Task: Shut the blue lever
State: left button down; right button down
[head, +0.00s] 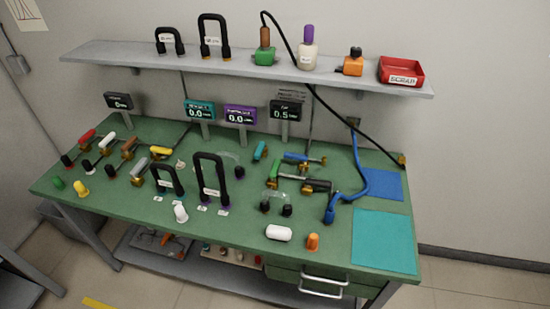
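A blue lever (300,157) lies toward the back right of the green workbench (230,205), its handle roughly level across the picture with a brass-coloured fitting at its right end. It is small, so I cannot tell for sure whether it stands open or shut. Neither of my grippers is in view.
Around it are a teal lever (260,151), a green lever (275,170) and a black-handled part (317,186). A blue hose (360,170) runs to the right. A shelf (250,70) overhangs the back. A teal mat (384,241) is bare at front right.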

aim_at(304, 158)
jog(key=j, duration=0.45)
jog(key=i+j, duration=0.1)
jog(key=j, duration=0.4)
jog(key=i+j, duration=0.3)
jog(key=i, duration=0.15)
jog(key=i+j, duration=0.3)
jog(key=i, duration=0.15)
